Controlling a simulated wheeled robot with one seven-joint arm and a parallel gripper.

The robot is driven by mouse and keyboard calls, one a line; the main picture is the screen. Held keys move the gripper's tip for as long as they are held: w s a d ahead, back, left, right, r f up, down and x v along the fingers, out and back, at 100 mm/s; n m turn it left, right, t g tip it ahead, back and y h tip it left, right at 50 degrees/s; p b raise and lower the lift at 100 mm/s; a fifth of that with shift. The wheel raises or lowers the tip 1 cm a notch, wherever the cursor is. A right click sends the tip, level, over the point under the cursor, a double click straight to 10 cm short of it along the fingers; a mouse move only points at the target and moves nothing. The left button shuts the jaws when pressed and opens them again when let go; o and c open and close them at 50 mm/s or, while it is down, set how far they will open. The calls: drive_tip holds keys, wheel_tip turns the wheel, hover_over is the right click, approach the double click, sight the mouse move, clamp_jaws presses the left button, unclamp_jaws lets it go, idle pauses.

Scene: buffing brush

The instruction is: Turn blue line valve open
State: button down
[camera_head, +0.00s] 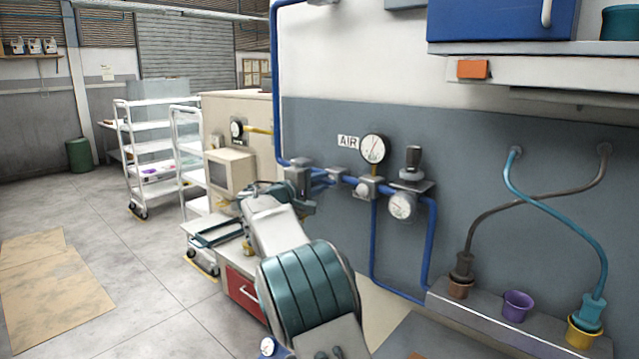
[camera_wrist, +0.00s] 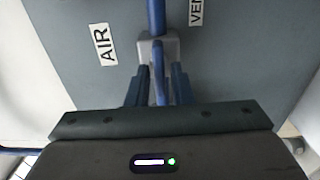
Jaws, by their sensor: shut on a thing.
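The blue line valve shows in the wrist view as a grey block (camera_wrist: 158,48) on the blue pipe (camera_wrist: 156,14). Its blue lever handle (camera_wrist: 158,72) points from the block toward my gripper (camera_wrist: 161,88). The two dark blue fingers stand on either side of the lever, shut on it. In that view the lever appears in line with the visible pipe; its true angle is hard to tell. In the head view my gripper (camera_head: 298,190) is at the left part of the horizontal blue pipe (camera_head: 345,180). My arm partly hides the valve there.
White carts (camera_head: 150,150) stand at left; the floor at left is open.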

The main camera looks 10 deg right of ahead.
drive_tip(key=c, duration=1.5)
unclamp_jaws()
drive_tip(key=b+v, duration=0.3)
drive_tip(key=v, duration=1.1)
